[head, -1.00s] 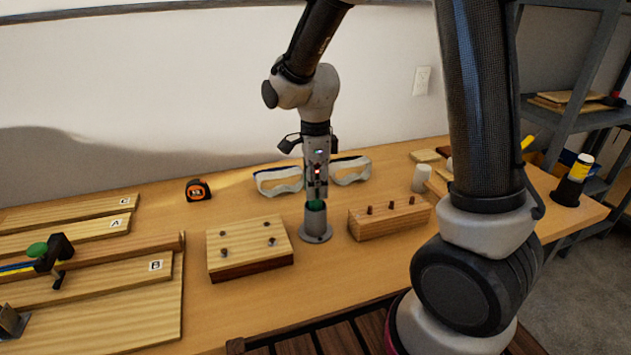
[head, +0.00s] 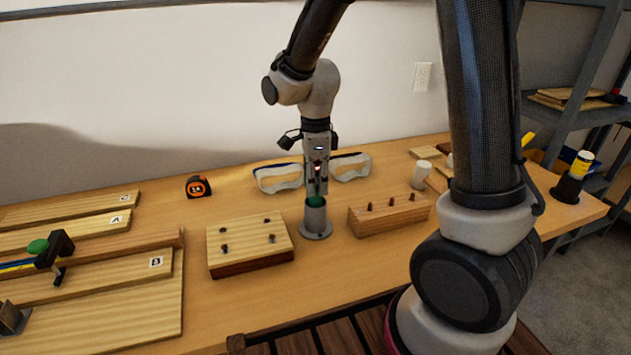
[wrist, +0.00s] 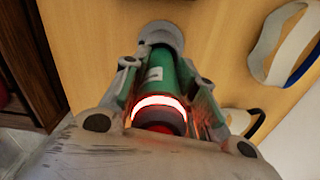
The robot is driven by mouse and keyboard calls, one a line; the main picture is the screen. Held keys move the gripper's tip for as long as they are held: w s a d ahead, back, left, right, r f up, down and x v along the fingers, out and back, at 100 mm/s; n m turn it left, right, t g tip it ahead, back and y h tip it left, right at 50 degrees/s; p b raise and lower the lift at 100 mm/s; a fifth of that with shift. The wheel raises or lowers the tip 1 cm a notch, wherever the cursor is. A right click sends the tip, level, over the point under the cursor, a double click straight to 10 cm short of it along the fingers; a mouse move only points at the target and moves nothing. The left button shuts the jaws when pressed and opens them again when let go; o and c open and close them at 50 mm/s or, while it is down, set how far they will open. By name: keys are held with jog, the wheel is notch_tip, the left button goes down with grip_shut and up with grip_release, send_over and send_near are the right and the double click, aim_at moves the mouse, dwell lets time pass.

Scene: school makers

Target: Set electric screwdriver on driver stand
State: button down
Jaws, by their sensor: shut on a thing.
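The electric screwdriver (wrist: 168,80) is green with a glowing red ring near its top end. My gripper (head: 317,186) is shut on it, with a finger on each side of the green body in the wrist view. The driver stand (head: 315,218) is a grey cup on a round base on the table. The screwdriver is upright and its lower part is down inside the cup, with a little green showing at the rim. The stand's grey rim also shows in the wrist view (wrist: 160,33) at the screwdriver's far end. The tip is hidden in the cup.
A wooden block with bolts (head: 250,247) stands left of the stand, and a smaller pegged block (head: 390,215) stands close on the right. Safety goggles (head: 278,178) lie behind. A tape measure (head: 198,187) sits back left. Open table lies between tape measure and goggles.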

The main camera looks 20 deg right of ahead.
jog(key=shift+f, duration=0.55)
jog(key=c, duration=1.4)
grip_release()
jog(key=shift+w+r, duration=0.1)
jog(key=shift+r, duration=5.4)
